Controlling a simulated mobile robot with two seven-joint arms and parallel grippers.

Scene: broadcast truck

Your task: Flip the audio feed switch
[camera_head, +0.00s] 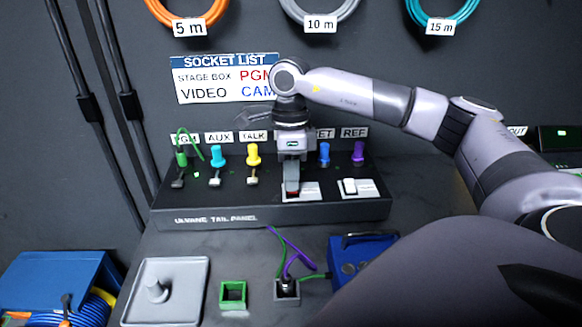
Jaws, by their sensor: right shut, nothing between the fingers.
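The black tail panel (205,213) stands on the grey counter against the back wall. It bears a row of coloured connectors and two pale switch plates on its right part. My right gripper (292,190) points down over the left switch plate (313,192), shut and empty, its fingertips at or just above the plate. It hides much of that plate and its rocker; I cannot tell whether they touch. The right switch plate (362,187) is in clear view with a white rocker at its left. The plates' lettering is too small to read. My left gripper is out of view.
Behind the gripper is a socket list sign (226,77). A green cable plugs in at PGM (181,158). In front stand a grey tray with a peg (190,290), a green square holder (233,294) and a blue box (345,262). A blue bin (45,270) holds cables.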

